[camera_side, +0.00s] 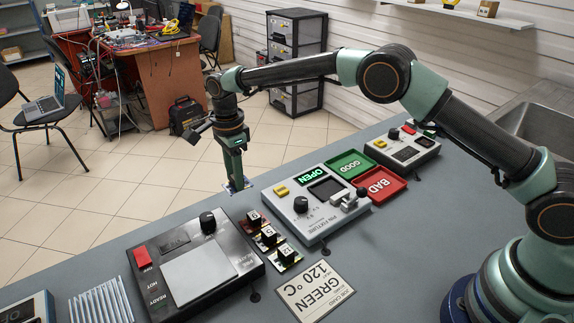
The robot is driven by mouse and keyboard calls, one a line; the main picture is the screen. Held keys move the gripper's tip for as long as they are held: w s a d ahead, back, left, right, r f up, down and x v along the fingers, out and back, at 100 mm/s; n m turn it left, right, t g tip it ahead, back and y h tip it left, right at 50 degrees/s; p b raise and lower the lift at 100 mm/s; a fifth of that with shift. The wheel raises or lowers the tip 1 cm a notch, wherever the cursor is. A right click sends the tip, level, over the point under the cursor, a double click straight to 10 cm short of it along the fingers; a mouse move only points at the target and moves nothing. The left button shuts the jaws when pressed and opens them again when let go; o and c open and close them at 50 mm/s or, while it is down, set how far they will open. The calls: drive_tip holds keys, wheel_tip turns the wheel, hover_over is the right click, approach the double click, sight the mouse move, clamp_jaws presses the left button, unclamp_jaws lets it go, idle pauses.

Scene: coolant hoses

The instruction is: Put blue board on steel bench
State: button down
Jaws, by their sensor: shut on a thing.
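My gripper (235,180) points down near the far edge of the grey bench (135,225). It is shut on a small blue board (246,184), of which only the edges show around the fingertips. The board looks to be a little above the bench top, left of the pin fixture and beyond the black heater; the exact gap below it is hard to tell. The grey bench top runs from the lower left to the upper right.
The black heater (143,283), numbered black blocks (268,235), pin fixture (313,229) reading OPEN, green GOOD tray (350,158), red BAD tray (400,185) and another panel (425,151) stand on the bench. A job card (315,291) lies in front. A ribbed rack (100,302) is at lower left.

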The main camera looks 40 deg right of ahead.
sight(239, 207)
drive_tip(key=shift+f, duration=3.05)
drive_tip(key=shift+f, duration=0.1)
drive_tip(key=c, duration=0.5)
unclamp_jaws()
drive_tip(key=shift+c, duration=0.2)
